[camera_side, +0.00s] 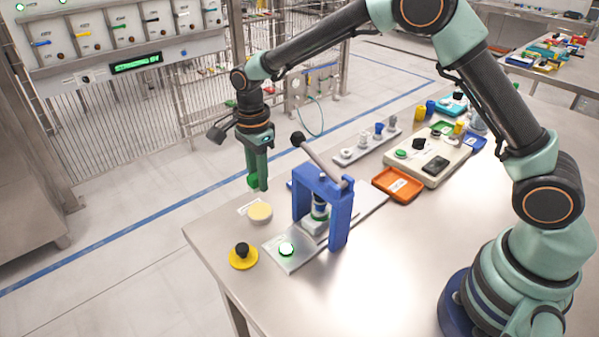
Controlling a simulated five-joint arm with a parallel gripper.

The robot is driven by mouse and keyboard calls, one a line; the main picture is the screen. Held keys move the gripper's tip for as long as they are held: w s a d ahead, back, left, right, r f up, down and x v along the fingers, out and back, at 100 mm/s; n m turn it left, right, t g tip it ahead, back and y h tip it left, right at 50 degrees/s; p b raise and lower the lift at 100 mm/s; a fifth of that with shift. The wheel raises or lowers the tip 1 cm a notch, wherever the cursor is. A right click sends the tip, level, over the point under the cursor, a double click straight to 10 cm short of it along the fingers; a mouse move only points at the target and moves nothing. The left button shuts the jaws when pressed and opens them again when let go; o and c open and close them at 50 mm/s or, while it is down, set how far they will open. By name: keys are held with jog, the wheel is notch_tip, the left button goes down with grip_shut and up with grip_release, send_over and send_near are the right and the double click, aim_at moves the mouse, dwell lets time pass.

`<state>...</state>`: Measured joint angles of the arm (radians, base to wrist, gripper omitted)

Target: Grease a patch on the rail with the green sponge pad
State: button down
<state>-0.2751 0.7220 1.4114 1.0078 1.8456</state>
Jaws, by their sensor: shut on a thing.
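My gripper (258,184) hangs fingers-down near the table's left back edge, above the height of the tabletop. It is shut on a small green piece (252,180), which looks like the green sponge pad and is mostly hidden by the fingers. A long grey metal plate (277,256), possibly the rail, runs under a blue frame (338,225) to the right of my gripper. My gripper is apart from the plate. No grease patch can be made out.
The blue frame has a dark-knobbed lever (318,160). A cream round pad (260,211) and a yellow disc with a black knob (243,261) lie near the left edge. An orange tray (397,185) and a beige device (452,155) stand further right. The front tabletop is clear.

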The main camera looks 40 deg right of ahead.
aim_at(261, 209)
jog(key=shift+f, duration=2.9)
jog(key=shift+f, duration=0.6)
jog(key=shift+r, duration=3.6)
